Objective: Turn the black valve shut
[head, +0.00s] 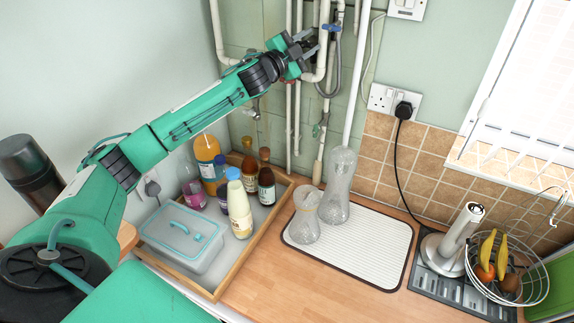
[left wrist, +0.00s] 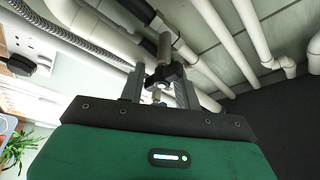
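My left gripper (head: 304,46) is raised at the wall pipes, at the top middle of the head view. In the left wrist view the black valve (left wrist: 166,74) is a small dark knob on a metal pipe fitting. It lies between the two spread fingers of the left gripper (left wrist: 160,84). The fingers look open, and I cannot tell whether either one touches the knob. In the head view the valve is hard to make out behind the gripper. My right gripper is not in view.
White pipes (head: 297,120) run down the wall, with a blue-handled tap (head: 332,27) just right of the gripper. Below are a wooden tray (head: 262,224) of bottles, a ribbed drying mat (head: 372,246) with glass vases, and a wire fruit basket (head: 536,284).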

